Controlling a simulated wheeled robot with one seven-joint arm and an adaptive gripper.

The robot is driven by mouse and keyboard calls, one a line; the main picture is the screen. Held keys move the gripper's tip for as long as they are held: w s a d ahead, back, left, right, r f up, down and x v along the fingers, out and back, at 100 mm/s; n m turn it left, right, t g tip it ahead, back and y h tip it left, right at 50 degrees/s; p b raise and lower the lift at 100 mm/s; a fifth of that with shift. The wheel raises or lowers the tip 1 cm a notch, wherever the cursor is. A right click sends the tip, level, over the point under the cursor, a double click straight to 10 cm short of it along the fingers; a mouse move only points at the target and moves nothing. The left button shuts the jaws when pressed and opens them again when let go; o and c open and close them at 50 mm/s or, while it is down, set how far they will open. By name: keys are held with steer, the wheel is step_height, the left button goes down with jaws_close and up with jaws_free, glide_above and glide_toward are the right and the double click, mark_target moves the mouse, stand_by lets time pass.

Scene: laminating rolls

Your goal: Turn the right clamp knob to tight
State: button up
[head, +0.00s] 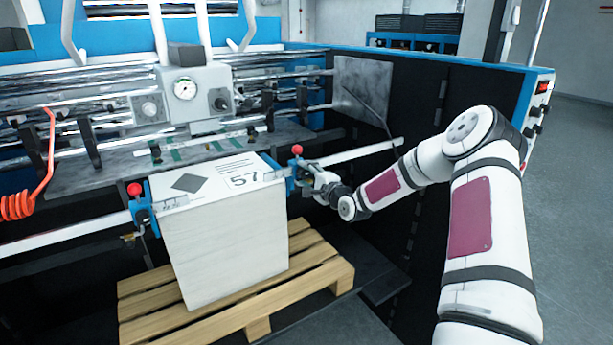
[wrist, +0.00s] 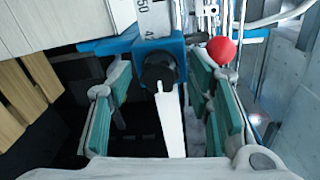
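The right clamp is a blue block (head: 291,172) on the rail at the right of the paper stack, with a red ball (head: 297,150) on top. In the wrist view the blue clamp body (wrist: 110,44) carries a dark round knob (wrist: 158,70) facing me, and the red ball (wrist: 221,50) is at its right. My gripper (wrist: 160,78) is open, its green-padded fingers apart on either side of the dark knob, with gaps visible on both sides. In the head view my gripper (head: 311,178) is at the clamp's right side and hides the knob.
The white paper stack (head: 228,240) stands on a wooden pallet (head: 310,262) left of my gripper. A left clamp (head: 140,208) with a red ball sits on the same rail (head: 365,150). A machine head with a gauge (head: 184,89) is behind. A dark panel (head: 385,95) stands at the right.

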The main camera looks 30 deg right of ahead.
steer(key=s, duration=1.2)
steer(key=shift+d+r, duration=0.25)
steer(key=shift+r, duration=0.1)
steer(key=s+a+r+n+g, duration=0.2)
steer(key=a+n+g, duration=0.5)
steer(key=a+n, duration=0.2)
steer(key=s+a+r+n+g+h+b, duration=0.1)
steer(key=s+a+r+n+g+h, duration=0.1)
steer(key=s+a+r+n, duration=0.5)
steer(key=s+a+r+g+h+b, duration=0.1)
steer(key=s+a+r, duration=0.3)
steer(key=s, duration=0.7)
steer(key=s+a+r+n+g+y, duration=0.1)
steer(key=s+a, duration=0.4)
steer(key=s, duration=0.7)
steer(key=r+n+y, duration=0.1)
steer(key=n, duration=0.1)
steer(key=shift+s+n+g, duration=0.3)
steer(key=shift+s+g, duration=0.1)
